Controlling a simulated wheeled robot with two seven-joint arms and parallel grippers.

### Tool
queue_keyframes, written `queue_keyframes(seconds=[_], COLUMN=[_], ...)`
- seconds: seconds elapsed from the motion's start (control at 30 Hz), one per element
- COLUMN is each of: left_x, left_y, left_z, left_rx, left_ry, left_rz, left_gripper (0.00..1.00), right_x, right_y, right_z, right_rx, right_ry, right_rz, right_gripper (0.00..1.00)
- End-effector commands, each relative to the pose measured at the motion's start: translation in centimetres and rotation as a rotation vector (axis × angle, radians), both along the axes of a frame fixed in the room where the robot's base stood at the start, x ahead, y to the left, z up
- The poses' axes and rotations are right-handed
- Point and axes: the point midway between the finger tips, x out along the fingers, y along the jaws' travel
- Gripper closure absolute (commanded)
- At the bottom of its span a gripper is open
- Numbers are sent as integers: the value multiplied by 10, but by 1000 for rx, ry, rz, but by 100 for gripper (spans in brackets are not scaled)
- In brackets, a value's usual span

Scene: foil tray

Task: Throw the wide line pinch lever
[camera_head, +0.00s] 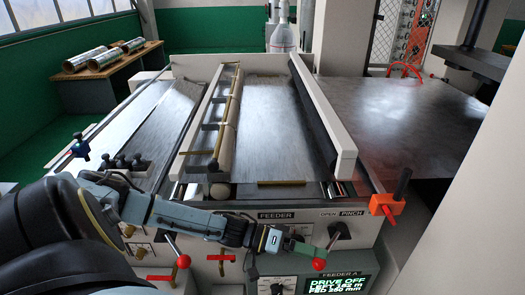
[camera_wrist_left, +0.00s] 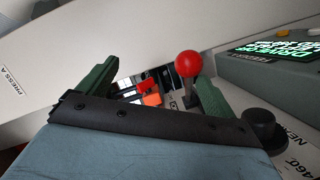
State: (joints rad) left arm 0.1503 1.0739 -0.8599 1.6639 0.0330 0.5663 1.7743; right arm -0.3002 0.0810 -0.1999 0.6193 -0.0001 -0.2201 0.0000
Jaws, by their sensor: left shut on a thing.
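The wide line pinch lever has a red ball knob (camera_head: 319,264) and hangs down and left from its dark pivot on the front panel, below the OPEN and PINCH labels. My left gripper (camera_head: 298,246) reaches across the panel from the left and is shut on this lever near the knob. In the left wrist view the red knob (camera_wrist_left: 189,64) shows beside the right one of my green fingers (camera_wrist_left: 156,88); the exact contact is hard to see. My right gripper is not in view.
Another red-knobbed lever (camera_head: 183,262) and a red T-handle (camera_head: 220,258) stand along the panel to the left. A display (camera_head: 340,284) reading DRIVE OFF sits just below the pinch lever. An orange block with a black handle (camera_head: 387,205) projects at the right.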

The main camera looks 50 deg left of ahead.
Motion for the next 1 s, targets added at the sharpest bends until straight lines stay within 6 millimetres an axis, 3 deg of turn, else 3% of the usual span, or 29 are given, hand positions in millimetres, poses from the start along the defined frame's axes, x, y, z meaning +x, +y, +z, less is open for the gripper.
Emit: queue_keyframes(seconds=[0.03,0.1,1.0], left_x=[-4,-6,-35], left_y=[-2,2,61], left_z=[6,6,1], left_rx=[-21,-22,-13], left_ry=[-6,-5,3], left_rz=[-17,-17,-12], left_gripper=[33,46,46], right_x=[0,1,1], right_y=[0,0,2], right_z=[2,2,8], right_rx=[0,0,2], right_ry=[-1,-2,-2], right_rz=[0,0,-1], right_gripper=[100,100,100])
